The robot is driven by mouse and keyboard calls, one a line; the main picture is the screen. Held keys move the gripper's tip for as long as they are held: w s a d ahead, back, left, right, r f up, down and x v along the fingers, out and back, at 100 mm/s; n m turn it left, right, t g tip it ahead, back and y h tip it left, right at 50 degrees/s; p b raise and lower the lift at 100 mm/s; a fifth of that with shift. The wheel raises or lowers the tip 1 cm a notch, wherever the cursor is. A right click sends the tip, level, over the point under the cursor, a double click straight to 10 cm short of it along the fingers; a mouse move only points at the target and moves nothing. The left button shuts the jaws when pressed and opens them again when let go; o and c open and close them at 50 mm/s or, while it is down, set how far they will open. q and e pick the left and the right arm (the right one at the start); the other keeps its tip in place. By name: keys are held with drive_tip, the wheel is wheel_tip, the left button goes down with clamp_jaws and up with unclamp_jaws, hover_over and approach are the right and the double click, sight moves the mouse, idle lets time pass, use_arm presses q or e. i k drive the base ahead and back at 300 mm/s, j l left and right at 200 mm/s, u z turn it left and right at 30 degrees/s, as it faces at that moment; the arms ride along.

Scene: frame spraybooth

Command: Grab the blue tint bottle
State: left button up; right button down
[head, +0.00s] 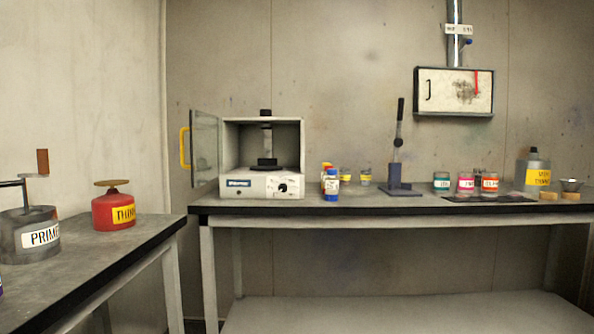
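A small blue bottle (331,185) with a pale label stands upright near the front edge of the far workbench. It is just right of the white open-doored cabinet. Similar small bottles in red and yellow stand close behind it and are partly hidden by it. The label is too small to read. Neither of my grippers is in view.
The far workbench (420,204) holds the white cabinet (300,160) with its door open left, a blue lever press (397,175), several labelled jars (465,183) and a thinner jug (534,170). The left bench (110,252) holds a red can (113,211) and a primer pot (30,235).

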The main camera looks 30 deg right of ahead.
sight(332, 179)
drive_tip(key=i+l+u, duration=0.1)
drive_tip(key=l, duration=0.3)
drive_tip(key=i+l, duration=0.2)
drive_tip(key=l, duration=0.2)
drive_tip(key=i+l+u, duration=0.15)
drive_tip(key=l, duration=0.3)
drive_tip(key=i+l+u, duration=0.1)
drive_tip(key=l, duration=0.3)
